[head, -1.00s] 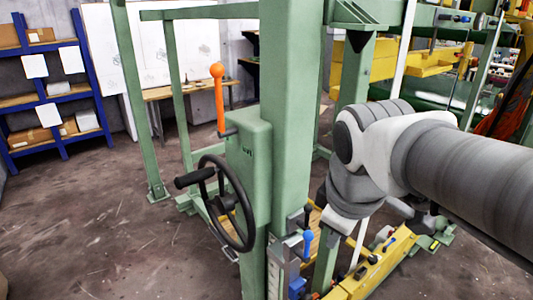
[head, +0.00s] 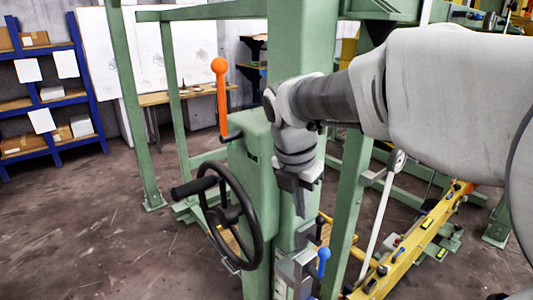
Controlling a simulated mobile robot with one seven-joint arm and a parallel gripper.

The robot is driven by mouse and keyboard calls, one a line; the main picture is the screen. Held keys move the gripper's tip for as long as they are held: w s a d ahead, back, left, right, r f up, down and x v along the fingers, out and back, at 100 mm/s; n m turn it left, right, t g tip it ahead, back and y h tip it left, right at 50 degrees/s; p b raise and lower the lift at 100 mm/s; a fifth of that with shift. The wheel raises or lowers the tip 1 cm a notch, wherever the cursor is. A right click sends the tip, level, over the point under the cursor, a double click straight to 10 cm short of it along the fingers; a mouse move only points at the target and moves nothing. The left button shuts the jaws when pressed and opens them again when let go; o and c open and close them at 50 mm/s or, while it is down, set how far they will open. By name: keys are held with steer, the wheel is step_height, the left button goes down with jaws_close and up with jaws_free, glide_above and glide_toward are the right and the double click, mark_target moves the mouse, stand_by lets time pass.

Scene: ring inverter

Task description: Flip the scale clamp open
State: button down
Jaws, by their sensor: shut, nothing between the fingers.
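My gripper (head: 300,212) points down in front of the green column, with its fingers together and empty. Below it, a metal bracket (head: 290,268) is fixed low on the column. I cannot tell for sure which of these levers is the scale clamp. The fingertips are above and left of both knobs in the picture, apparently apart from them. The lower part of the bracket is cut off by the frame.
A black handwheel (head: 232,222) and an orange lever (head: 220,95) are on the green housing (head: 252,165) left of my gripper. A green post (head: 348,205) and a yellow beam (head: 415,240) stand to the right. Open floor (head: 110,235) lies at left.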

steer(key=shift+f, duration=0.1)
stand_by(0.3)
steer(key=shift+w+d+f, duration=0.75)
steer(key=shift+w+f, duration=0.05)
steer(key=shift+f, duration=0.8)
steer(key=shift+w+d+f, duration=0.7)
steer(key=shift+w+f, duration=0.1)
steer(key=shift+f, duration=0.8)
steer(key=shift+w+d+f, duration=0.75)
steer(key=shift+w+f, duration=0.05)
steer(key=shift+f, duration=0.8)
steer(key=shift+r+p, duration=0.15)
steer(key=shift+p, duration=0.3)
steer(key=shift+w+d, duration=0.1)
steer(key=shift+d, duration=0.05)
